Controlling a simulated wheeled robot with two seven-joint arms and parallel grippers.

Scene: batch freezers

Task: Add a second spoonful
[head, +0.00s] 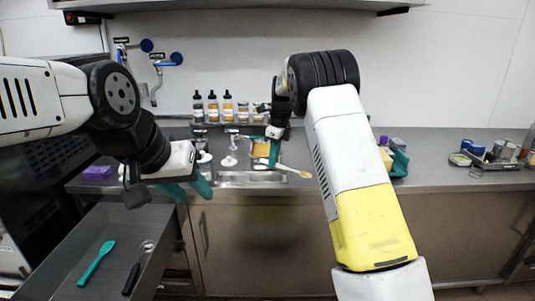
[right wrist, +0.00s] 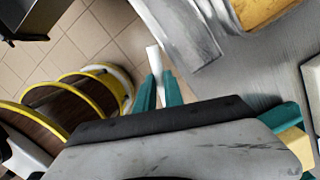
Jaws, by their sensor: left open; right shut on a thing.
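My right gripper (head: 274,150) is over the counter by the sink, its teal fingers closed on a pale spoon (head: 288,168). The spoon slants right and slightly down, and its far end looks tan; whether it carries anything is too small to tell. In the right wrist view, the teal fingers (right wrist: 158,92) are shut around a white handle (right wrist: 153,58) whose end sticks out past them. My left gripper (head: 201,186) is open and empty, with teal fingers, above the counter's front edge at the left. A white jar (head: 204,163) stands just behind it.
An open drawer (head: 75,238) at lower left holds a teal spatula (head: 96,263) and a black-handled tool (head: 132,277). Several bottles (head: 228,106) stand on the back shelf. A sink (head: 240,180) is below the spoon.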

